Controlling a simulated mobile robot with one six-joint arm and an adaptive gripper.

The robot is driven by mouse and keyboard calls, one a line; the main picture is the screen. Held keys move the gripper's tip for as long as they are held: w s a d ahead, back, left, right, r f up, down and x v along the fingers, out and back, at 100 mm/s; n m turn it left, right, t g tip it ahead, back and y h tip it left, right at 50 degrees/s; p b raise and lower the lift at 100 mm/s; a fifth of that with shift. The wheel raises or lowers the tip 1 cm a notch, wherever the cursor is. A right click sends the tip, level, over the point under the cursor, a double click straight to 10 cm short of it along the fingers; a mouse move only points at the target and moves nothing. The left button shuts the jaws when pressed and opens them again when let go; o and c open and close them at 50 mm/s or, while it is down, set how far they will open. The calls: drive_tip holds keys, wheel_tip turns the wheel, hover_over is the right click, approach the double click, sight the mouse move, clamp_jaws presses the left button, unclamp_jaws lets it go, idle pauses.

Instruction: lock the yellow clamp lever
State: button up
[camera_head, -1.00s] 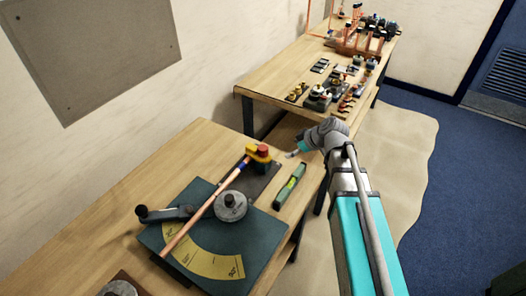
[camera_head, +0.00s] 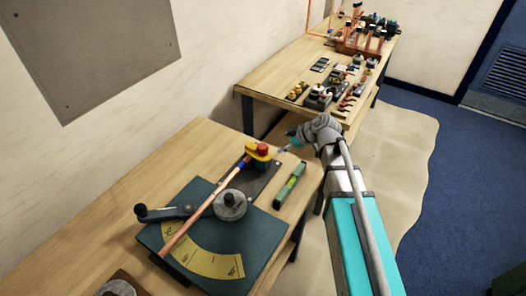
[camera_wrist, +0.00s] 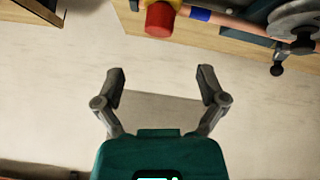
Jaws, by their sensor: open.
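The yellow clamp (camera_head: 257,157) with a red top (camera_head: 262,149) stands at the back end of the dark bender plate on the near bench. A copper tube (camera_head: 205,204) runs from it down to the left across the plate. In the wrist view, the yellow part (camera_wrist: 161,4) and the red end (camera_wrist: 159,19) show at the top edge, beyond my fingertips. My gripper (camera_wrist: 160,75) is open and empty, its two fingers spread with bare wall behind. In the head view my gripper (camera_head: 284,149) is small, just right of the clamp and apart from it.
A round grey wheel (camera_head: 230,204), a black-knobbed handle (camera_head: 165,213) and a yellow scale (camera_head: 205,260) are on the green plate (camera_head: 262,240). A green level (camera_head: 289,186) lies right of the clamp. A second bench (camera_head: 262,82) behind holds fittings and tools.

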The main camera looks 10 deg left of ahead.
sight(266, 148)
drive_tip(key=shift+b+x, duration=4.15)
drive_tip(key=shift+x, duration=2.1)
clamp_jaws()
